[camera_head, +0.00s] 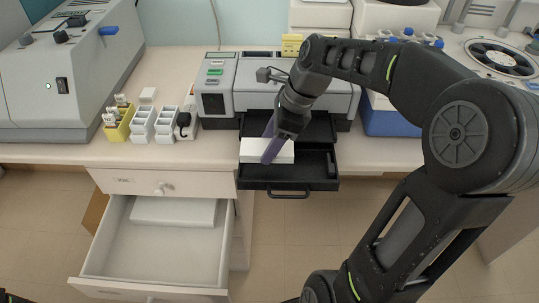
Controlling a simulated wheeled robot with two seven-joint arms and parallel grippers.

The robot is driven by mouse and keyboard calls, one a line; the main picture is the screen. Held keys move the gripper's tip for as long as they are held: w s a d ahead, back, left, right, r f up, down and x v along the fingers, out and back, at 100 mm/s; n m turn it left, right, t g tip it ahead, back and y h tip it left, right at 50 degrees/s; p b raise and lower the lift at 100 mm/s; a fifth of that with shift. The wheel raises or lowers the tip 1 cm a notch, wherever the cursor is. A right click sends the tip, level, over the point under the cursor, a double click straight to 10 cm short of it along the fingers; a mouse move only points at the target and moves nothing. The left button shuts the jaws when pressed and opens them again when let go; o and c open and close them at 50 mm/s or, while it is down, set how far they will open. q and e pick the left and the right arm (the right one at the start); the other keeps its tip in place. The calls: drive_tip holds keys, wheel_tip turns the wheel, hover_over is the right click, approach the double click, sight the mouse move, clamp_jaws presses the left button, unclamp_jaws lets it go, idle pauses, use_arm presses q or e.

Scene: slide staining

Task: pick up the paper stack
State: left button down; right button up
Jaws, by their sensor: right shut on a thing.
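A white paper stack (252,148) is at the black pull-out tray (290,182) of the grey printer. My right gripper (271,152) reaches down onto it and is shut on it, with its purple-grey fingers across the stack's right part. Whether the stack touches the tray or is a little above it, I cannot tell. Another white block, like a paper stack, (174,212) lies in the open drawer (160,252) below the counter. My left gripper is not in view.
The printer (222,88) stands behind the tray. To its left are small yellow and white racks (142,124) and a large grey machine (75,75). A blue-based device (385,120) stands to the right. The open drawer juts out at lower left.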

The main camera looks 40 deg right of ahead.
sight(260, 147)
wheel_tip(260, 147, up, 4)
drive_tip(key=shift+r, duration=0.1)
idle(0.7)
